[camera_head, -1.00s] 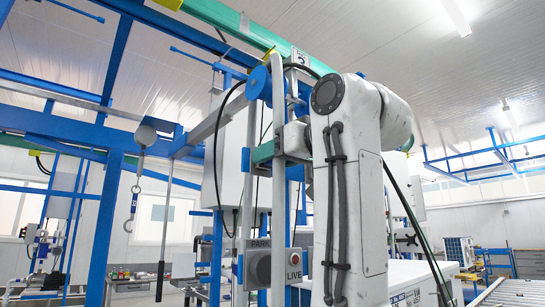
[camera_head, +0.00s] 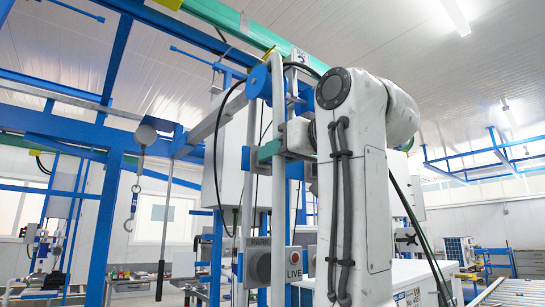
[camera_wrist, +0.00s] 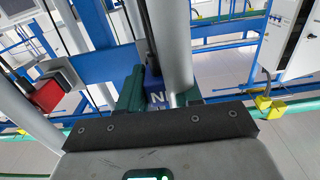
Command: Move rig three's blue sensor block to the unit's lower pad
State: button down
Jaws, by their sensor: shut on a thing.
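A small blue block (camera_head: 245,159) shows at the tips of my gripper's teal fingers (camera_head: 264,153) in the head view, left of the light grey upright pole. In the wrist view, a blue block (camera_wrist: 155,88) with partly hidden white letters sits between dark green fingers, and my gripper (camera_wrist: 158,98) is shut on it. The pole (camera_wrist: 177,45) covers its right part. The hanging sign (camera_head: 300,57) seems to read 3. I cannot make out the lower pad for certain.
Light grey poles (camera_head: 279,190) stand close to my gripper. Below are a PARK box (camera_head: 258,267) and a LIVE plate (camera_head: 293,270) with a red button. A blue frame post (camera_head: 105,215) and a hanging hook (camera_head: 132,205) are at the left. A red box (camera_wrist: 46,96) shows in the wrist view.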

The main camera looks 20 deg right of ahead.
jog(key=shift+b+v, duration=0.95)
jog(key=shift+v, duration=1.65)
jog(key=shift+f, duration=0.1)
